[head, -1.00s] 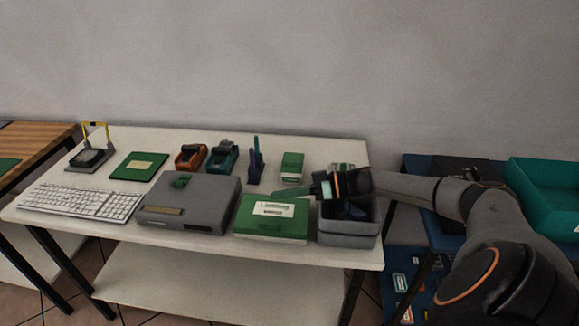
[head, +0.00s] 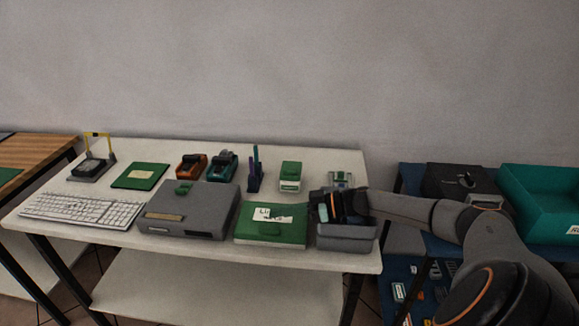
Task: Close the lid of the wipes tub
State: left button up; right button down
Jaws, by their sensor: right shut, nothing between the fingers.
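I cannot tell for sure which item is the wipes tub. A small green and white container (head: 290,177) stands near the back of the white table, its lid state too small to read. Another small pale container with green on it (head: 341,180) stands to its right, partly hidden behind my right gripper. My right gripper (head: 318,207) is shut and empty, over the grey bin (head: 347,232) and beside the right edge of the green labelled box (head: 272,230). It hides part of the bin. My left gripper is not in view.
A teal crate (head: 545,210) stands at the right. A wall is behind.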

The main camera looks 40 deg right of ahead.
jog(key=shift+r, duration=0.1)
jog(key=shift+s+d+r+p, duration=0.75)
jog(key=shift+s+d+r, duration=0.3)
jog(key=shift+s, duration=0.2)
jog(key=shift+s+d+r+p, duration=0.8)
jog(key=shift+s+d+r, duration=0.25)
jog(key=shift+s, duration=0.15)
jog(key=shift+s+d+r+p, duration=0.75)
jog(key=shift+s+d+r, duration=0.3)
jog(key=shift+s, duration=0.2)
